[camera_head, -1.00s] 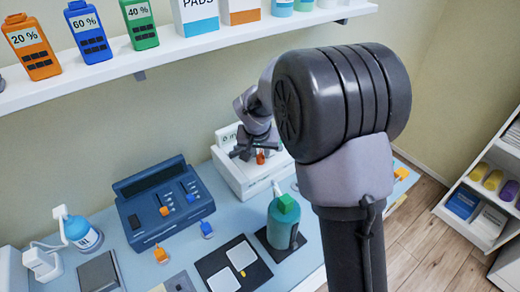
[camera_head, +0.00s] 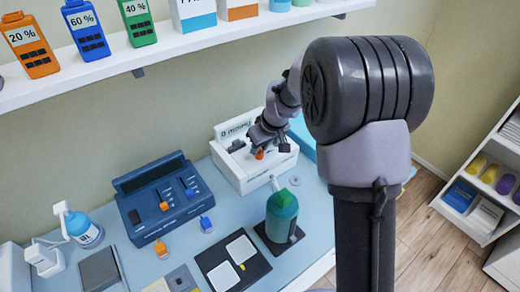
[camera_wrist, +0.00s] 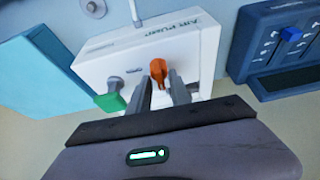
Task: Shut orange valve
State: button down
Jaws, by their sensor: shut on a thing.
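The orange valve (camera_wrist: 158,72) is a small handle on the white air pump (camera_wrist: 115,60), which stands at the back of the table. In the wrist view my gripper (camera_wrist: 158,84) has its two fingers on either side of the orange valve handle and is shut on it. The valve also shows as a small orange spot (camera_head: 259,154) under my gripper in the head view. A green valve handle (camera_wrist: 110,100) sits on the same pump, to the left in the wrist view and outside the fingers. The fingers hide part of the pump's front.
A blue control box (camera_head: 160,200) stands left of the pump. A green-topped bottle (camera_head: 281,215) stands in front of it, near a black tray (camera_head: 215,265) with white pads. A shelf (camera_head: 190,40) with labelled bottles runs above.

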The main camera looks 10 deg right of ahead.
dwell(0.4)
jog(key=c, duration=1.5)
grip_release()
jog(key=p+v, duration=0.4)
jog(key=v, duration=1.3)
jog(key=shift+d+r+p, duration=0.2)
jog(key=shift+p, duration=0.15)
